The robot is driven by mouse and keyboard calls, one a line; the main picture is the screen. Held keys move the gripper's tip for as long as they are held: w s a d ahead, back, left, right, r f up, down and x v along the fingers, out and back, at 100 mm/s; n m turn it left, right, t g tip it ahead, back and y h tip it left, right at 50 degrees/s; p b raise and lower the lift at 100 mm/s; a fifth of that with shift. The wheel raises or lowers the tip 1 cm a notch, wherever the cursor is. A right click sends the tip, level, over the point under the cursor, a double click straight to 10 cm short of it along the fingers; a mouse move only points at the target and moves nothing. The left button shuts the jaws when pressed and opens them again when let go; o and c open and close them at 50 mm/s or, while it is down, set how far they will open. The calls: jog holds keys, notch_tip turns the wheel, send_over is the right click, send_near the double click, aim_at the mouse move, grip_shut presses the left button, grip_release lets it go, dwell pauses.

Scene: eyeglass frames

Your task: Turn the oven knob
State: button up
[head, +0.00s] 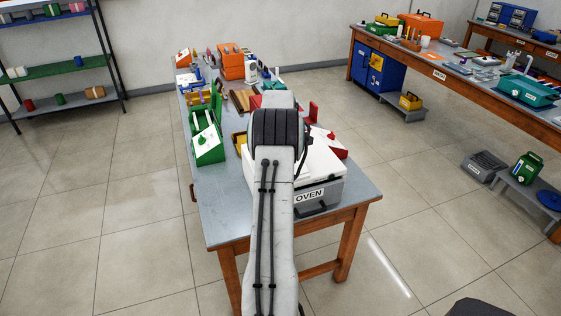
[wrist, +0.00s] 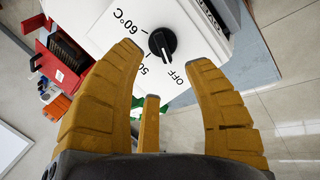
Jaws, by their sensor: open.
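The oven (head: 318,192) is a white and grey box with an "OVEN" label on its front, standing at the near end of the workbench in the head view. My arm hides much of it there. In the wrist view its white top (wrist: 197,80) carries a black round knob (wrist: 162,44) with a white pointer line. Printed marks around the knob include "60°C", "50" and "OFF". My gripper (wrist: 168,60) has yellow-brown fingers, open, with the knob seen between and slightly beyond the fingertips. The fingers do not visibly touch the knob. The head view does not show my gripper.
The grey workbench (head: 225,220) holds green boxes (head: 207,140) left of my arm and an orange case (head: 230,62) at the back. A red object (head: 330,146) is beside the oven. A second bench (head: 450,75) stands at the right. Tiled floor is clear at left.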

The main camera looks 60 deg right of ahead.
jog(key=shift+n, duration=0.7)
jog(key=shift+p+x, duration=1.3)
jog(key=shift+x, duration=2.4)
jog(key=shift+c, duration=0.2)
grip_shut()
